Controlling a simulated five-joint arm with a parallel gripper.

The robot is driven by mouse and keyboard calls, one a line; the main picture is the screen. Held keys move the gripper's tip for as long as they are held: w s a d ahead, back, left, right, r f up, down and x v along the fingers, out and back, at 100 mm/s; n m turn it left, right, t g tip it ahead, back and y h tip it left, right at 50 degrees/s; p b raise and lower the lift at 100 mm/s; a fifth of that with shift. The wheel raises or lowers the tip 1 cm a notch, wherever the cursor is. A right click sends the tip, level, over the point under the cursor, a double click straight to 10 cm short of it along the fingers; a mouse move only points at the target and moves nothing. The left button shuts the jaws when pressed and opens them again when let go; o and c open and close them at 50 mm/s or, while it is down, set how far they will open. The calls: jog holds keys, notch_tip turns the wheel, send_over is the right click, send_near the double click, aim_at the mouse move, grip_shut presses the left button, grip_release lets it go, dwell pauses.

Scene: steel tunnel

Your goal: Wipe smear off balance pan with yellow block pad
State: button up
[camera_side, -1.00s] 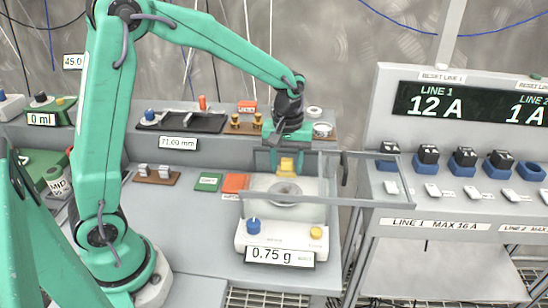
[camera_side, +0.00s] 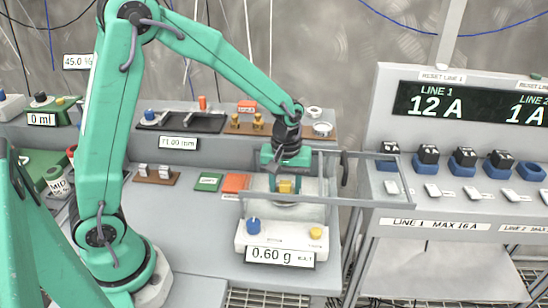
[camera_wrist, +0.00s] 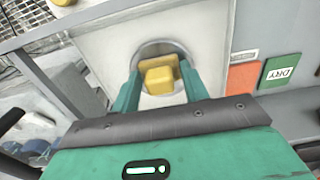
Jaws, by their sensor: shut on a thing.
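My gripper (camera_side: 286,184) is shut on the yellow block pad (camera_side: 285,187) and holds it over the balance (camera_side: 268,238). In the wrist view the pad (camera_wrist: 159,78) sits between my two green fingers, in front of the round balance pan (camera_wrist: 150,50). The pad and fingers cover most of the pan, and I see no smear on the part that shows. Whether the pad touches the pan is hard to tell. The balance display (camera_side: 280,256) reads 0.60 g.
A grey frame (camera_side: 350,203) surrounds the pan area and sticks out to the right. Orange (camera_side: 235,183) and green (camera_side: 208,182) cards lie left of the balance. The LINE panel (camera_side: 460,150) stands at the right.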

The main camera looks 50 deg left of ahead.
jog(key=shift+w+a, duration=1.15)
notch_tip(320, 180, up, 8)
jog(key=shift+s+r, duration=0.1)
jog(key=shift+r, duration=0.05)
